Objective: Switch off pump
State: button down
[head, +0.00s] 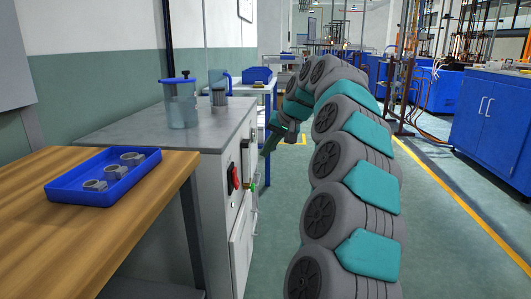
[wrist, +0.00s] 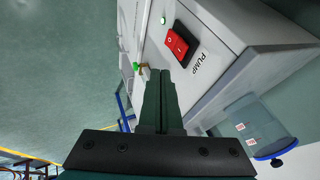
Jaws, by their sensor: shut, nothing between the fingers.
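The pump switch is a red rocker in a black frame on the side of the grey cabinet. It shows in the wrist view (wrist: 182,44) with "I" and "O" marks and the label PUMP beside it. It also shows in the head view (head: 234,179). A small green lamp (wrist: 163,20) beside it looks lit. My gripper (wrist: 160,72) is shut and empty. Its fingertips appear just below the switch in the wrist view; contact is not visible. In the head view my gripper (head: 266,150) is beside the cabinet's side face, apart from the switch.
A wooden table (head: 60,240) with a blue tray (head: 70,196) stands at left.

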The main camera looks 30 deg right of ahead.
aim_at(235, 178)
jog(key=shift+s, duration=0.1)
jog(key=shift+s+a+f+h, duration=0.2)
jog(key=shift+s+f+h, duration=0.1)
jog(key=shift+s+f, duration=0.25)
jog(key=shift+w, duration=0.1)
jog(key=a+p+x, duration=0.1)
jog(key=a+x, duration=0.1)
jog(key=x, duration=1)
jog(key=shift+w+a, duration=0.35)
jog(key=shift+a, duration=0.1)
jog(key=shift+r, duration=0.1)
